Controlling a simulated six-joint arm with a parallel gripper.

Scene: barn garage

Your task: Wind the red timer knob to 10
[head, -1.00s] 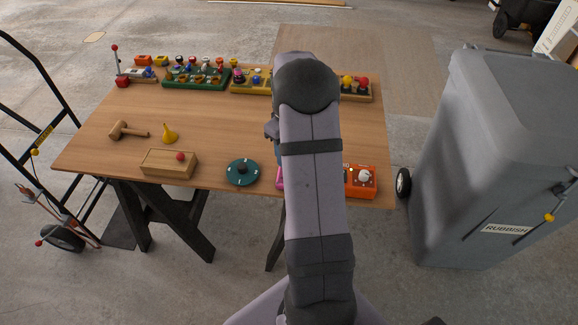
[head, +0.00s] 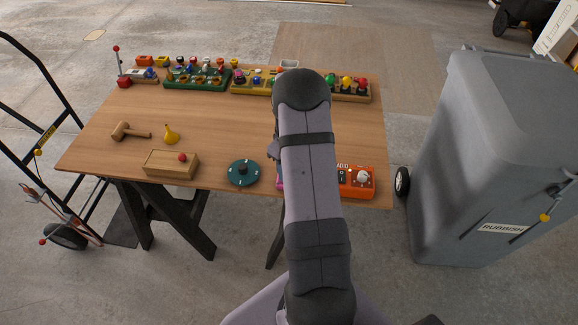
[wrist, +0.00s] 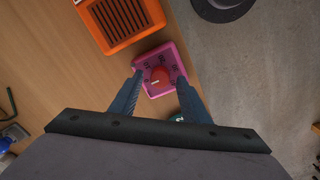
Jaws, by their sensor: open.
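The pink timer box (wrist: 152,90) lies at the table's edge in the wrist view, with the red knob (wrist: 161,76) on its face. My gripper (wrist: 160,79) is open, one finger on each side of the knob. I cannot tell whether either finger touches it. In the head view only a pink sliver of the timer (head: 280,183) shows; my arm hides the rest and the gripper.
The orange radio (head: 357,182) is close beside the timer; it also shows in the wrist view (wrist: 122,18). A green disc (head: 243,172), a wooden box (head: 170,165), a yellow funnel (head: 171,134) and a mallet (head: 130,131) lie to the left. The grey rubbish bin (head: 490,150) stands right of the table.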

